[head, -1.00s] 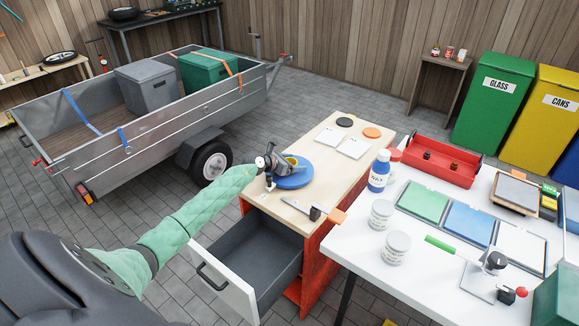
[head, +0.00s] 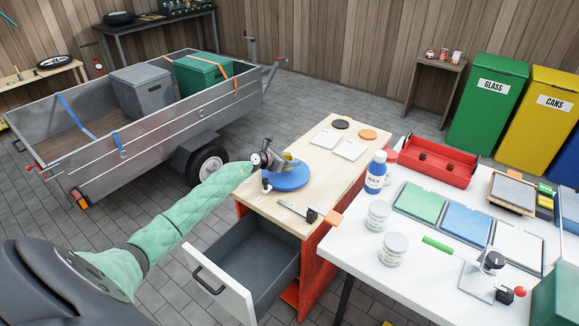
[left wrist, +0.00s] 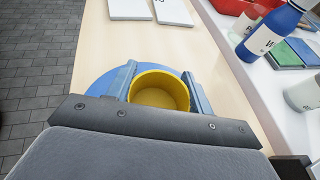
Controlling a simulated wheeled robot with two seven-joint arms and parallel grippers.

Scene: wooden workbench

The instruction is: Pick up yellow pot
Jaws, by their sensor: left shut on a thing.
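The yellow pot (left wrist: 160,92) sits between the two fingers of my left gripper (left wrist: 160,90) in the left wrist view, its open top facing the camera. In the head view my left gripper (head: 283,163) is over the blue round plate (head: 288,179) on the wooden bench top, and the pot is mostly hidden by it. The gripper is shut on the pot. The blue plate also shows behind the pot in the left wrist view (left wrist: 103,85). I cannot tell whether the pot touches the plate. My right gripper is not in view.
The bench's drawer (head: 245,268) stands open at the front. A metal tool (head: 298,212) lies near the plate. White tiles (head: 337,145) lie further back. A white table (head: 345,245) with a blue bottle (head: 376,172) and jars stands at the right. A trailer (head: 150,135) is at the left.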

